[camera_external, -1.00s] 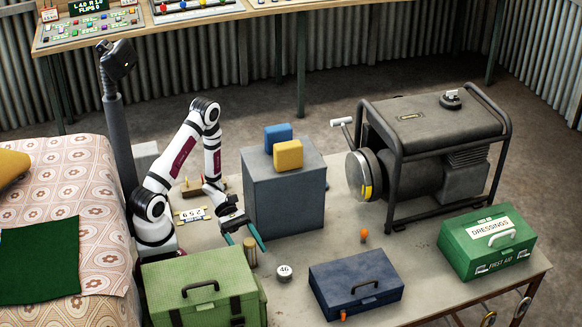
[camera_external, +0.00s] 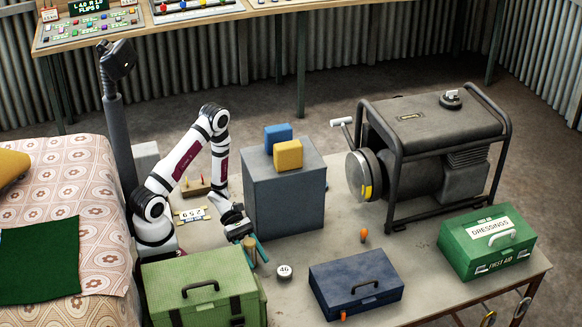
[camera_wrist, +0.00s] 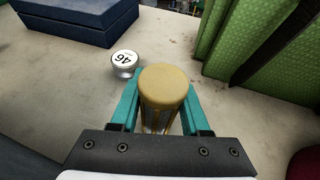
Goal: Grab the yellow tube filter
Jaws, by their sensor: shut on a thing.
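The tube filter (camera_wrist: 164,86) has a yellow-tan cap and stands upright between the teal fingers of my gripper (camera_wrist: 162,108) in the wrist view. The fingers are shut on it, one on each side. In the outside view my gripper (camera_external: 250,252) is low over the table, beside the green box, with the tube filter (camera_external: 251,246) between its fingers. The tube's lower part is partly hidden in both views.
A round weight marked 46 (camera_external: 285,272) stands just right of my gripper. A green box (camera_external: 200,285) is in front. A dark blue box (camera_external: 355,284) lies to the right, and a grey cabinet (camera_external: 285,200) stands behind.

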